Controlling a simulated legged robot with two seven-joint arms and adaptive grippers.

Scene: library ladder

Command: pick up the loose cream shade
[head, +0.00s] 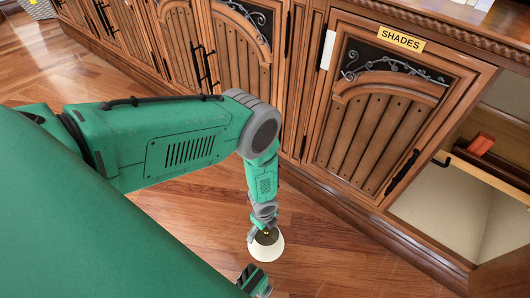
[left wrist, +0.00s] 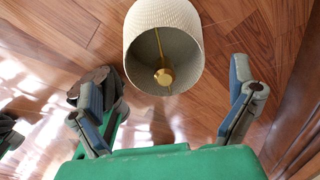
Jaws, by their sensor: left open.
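The cream shade (head: 266,252) stands on the wooden floor below the cabinets in the head view. In the left wrist view the shade (left wrist: 160,22) is near the top centre, its open end facing the camera, with a brass rod and fitting inside. My left gripper (head: 264,225) points down at the shade's top in the head view and partly covers it. In the left wrist view the left gripper (left wrist: 165,85) is open, its fingers wide apart, with the shade's near rim between and just beyond the tips. I cannot tell whether they touch.
A wooden cabinet door (head: 380,115) labelled SHADES (head: 401,39) is shut behind the shade. To its right an open compartment (head: 450,205) has a wooden rail and an orange-red block (head: 481,144). Wooden floor (head: 335,255) is clear right of the shade.

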